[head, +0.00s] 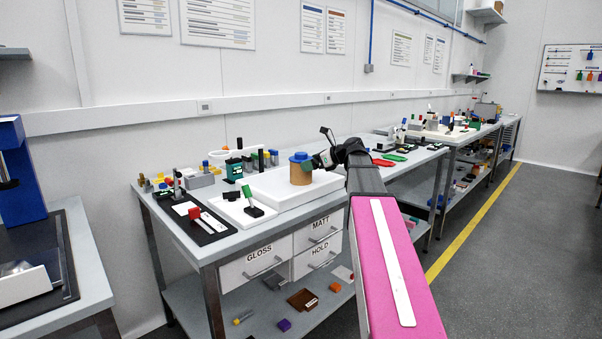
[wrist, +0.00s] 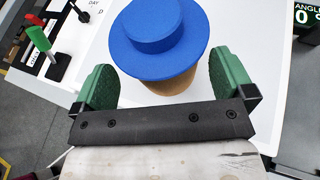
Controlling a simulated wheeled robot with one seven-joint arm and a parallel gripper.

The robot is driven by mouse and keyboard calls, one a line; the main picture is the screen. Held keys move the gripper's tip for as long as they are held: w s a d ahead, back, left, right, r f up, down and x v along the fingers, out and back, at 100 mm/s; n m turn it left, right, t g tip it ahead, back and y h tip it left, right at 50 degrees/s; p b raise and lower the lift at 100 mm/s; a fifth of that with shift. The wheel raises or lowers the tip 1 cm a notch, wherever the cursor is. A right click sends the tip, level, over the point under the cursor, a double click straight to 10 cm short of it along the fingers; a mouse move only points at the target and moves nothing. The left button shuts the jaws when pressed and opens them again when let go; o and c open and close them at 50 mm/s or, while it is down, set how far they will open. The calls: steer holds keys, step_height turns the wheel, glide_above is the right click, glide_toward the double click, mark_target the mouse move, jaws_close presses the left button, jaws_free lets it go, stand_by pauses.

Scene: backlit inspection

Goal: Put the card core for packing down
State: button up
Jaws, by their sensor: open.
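The card core (head: 300,174) is a short brown cylinder with a blue flanged cap (head: 300,157). It stands upright on a white light panel (head: 270,200) on the bench. In the wrist view the brown core (wrist: 172,84) shows only partly below the wide blue cap (wrist: 160,38). My gripper (wrist: 165,80) is open, with one green finger on each side of the core. A gap shows beside the left finger; contact at the right finger is hard to tell. In the head view my gripper (head: 317,160) is at the core's right side.
A black tray (head: 205,222) with tools lies farther left. A dark green device (head: 233,167) and grey blocks stand behind. An angle display (wrist: 305,15) is at right. The panel's front is clear.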

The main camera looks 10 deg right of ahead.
steer(key=x, duration=0.3)
steer(key=shift+w+a+f, duration=0.1)
steer(key=c, duration=0.7)
